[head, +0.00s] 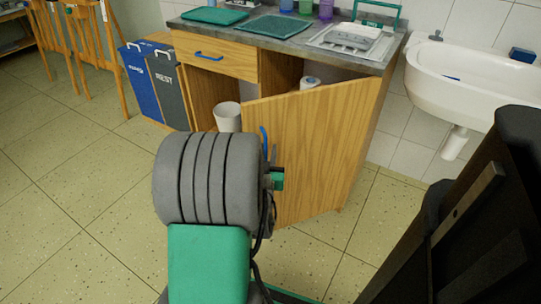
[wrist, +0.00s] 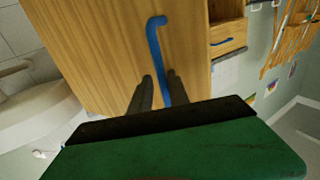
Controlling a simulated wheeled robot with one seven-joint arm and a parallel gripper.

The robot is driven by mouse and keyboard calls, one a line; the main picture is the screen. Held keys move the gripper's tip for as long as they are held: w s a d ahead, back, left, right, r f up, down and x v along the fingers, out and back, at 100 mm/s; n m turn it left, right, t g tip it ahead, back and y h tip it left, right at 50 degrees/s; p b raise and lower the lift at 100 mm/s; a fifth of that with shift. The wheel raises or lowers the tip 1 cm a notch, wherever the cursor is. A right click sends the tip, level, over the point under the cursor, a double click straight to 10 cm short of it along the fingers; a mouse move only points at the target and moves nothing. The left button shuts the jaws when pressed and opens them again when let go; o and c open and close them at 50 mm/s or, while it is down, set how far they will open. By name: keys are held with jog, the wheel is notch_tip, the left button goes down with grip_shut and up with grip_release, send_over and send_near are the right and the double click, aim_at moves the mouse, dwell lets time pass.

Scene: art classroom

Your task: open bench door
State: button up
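The wooden bench door (head: 322,150) is partly open, swung out from the bench, with its right side at the bench's right end. Its blue handle (head: 264,140) is near the door's left edge, partly hidden by my arm in the head view. In the wrist view, the door (wrist: 105,45) fills the middle and the blue handle (wrist: 155,40) runs down to my fingers. My gripper (wrist: 158,78) is open, its dark fingers apart with door wood visible between them. The right finger overlaps the handle's lower part; I cannot tell whether they touch.
The bench top (head: 285,38) carries trays and cups. A drawer (head: 215,55) with a blue handle is shut. A white bin (head: 227,117) stands in the open bay. A sink (head: 465,85) is at right, blue and grey bins (head: 158,85) at left. Floor at left is clear.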

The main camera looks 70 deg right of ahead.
jog(key=shift+p, duration=0.35)
jog(key=shift+s+a+r+p, duration=0.1)
jog(key=shift+s+p, duration=0.1)
jog(key=shift+p, duration=0.25)
jog(key=s+p, duration=0.1)
jog(key=p, duration=0.1)
jog(key=shift+a+p, duration=0.25)
jog(key=shift+p, duration=0.1)
jog(key=s+a+p, duration=0.4)
jog(key=s+p, duration=0.1)
jog(key=shift+s+a, duration=0.35)
jog(key=shift+s, duration=0.05)
